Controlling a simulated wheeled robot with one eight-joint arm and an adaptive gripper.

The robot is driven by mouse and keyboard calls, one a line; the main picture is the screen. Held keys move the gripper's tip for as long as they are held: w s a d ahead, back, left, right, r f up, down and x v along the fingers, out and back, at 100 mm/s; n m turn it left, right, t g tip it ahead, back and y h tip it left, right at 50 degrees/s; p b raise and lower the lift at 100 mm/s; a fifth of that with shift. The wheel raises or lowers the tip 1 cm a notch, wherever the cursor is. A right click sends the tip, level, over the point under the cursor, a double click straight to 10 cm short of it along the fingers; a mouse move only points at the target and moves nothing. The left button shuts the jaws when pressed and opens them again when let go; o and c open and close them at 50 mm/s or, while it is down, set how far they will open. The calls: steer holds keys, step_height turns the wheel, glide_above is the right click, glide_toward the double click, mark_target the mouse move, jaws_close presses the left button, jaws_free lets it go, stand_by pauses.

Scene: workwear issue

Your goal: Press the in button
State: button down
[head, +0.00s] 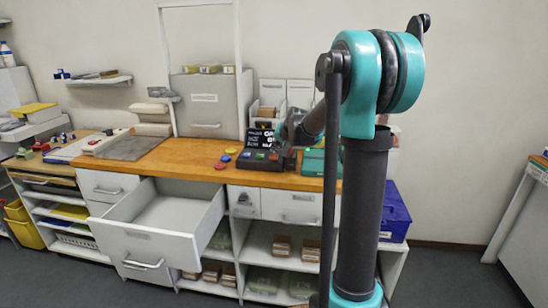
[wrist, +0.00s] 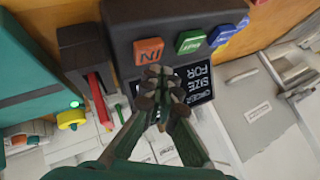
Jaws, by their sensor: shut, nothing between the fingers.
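The in button (wrist: 149,52) is an orange block marked IN, upside down in the wrist view. It sits on a dark box (wrist: 128,20), beside a green button (wrist: 190,41) and a blue button (wrist: 222,34). The box (head: 252,165) stands on the wooden counter in the head view. My gripper (wrist: 160,78) is shut and empty, with its fingertips just below the in button in the wrist view. I cannot tell whether they touch it. In the head view my arm partly hides the box's right end.
A black sign (wrist: 193,84) with white lettering stands close by the fingertips. A teal device (wrist: 35,85) is at the left of the wrist view. An open drawer (head: 165,220) juts out below the counter (head: 190,155). Coloured discs lie left of the box.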

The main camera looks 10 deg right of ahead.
mark_target(275, 157)
steer(key=shift+f, duration=0.15)
steer(key=shift+f, duration=0.2)
steer(key=shift+f, duration=0.55)
stand_by(0.7)
steer(key=shift+r, duration=0.95)
steer(key=shift+r, duration=2.55)
